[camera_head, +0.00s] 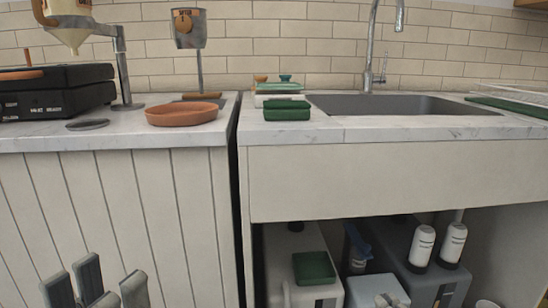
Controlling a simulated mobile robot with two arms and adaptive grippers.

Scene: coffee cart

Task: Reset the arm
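My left gripper (100,287) shows at the bottom left edge of the head view, in front of the panelled cabinet front and below the counter. Its grey fingers point up and stand apart, with nothing visible between them. The lower part of the gripper and its arm are cut off by the frame.
The left counter holds a terracotta dish (182,114), a black appliance (50,92) and a metal stand (122,75). A green box (287,110) stands left of the sink (400,104). Bottles (421,246) and containers fill the open space under the sink.

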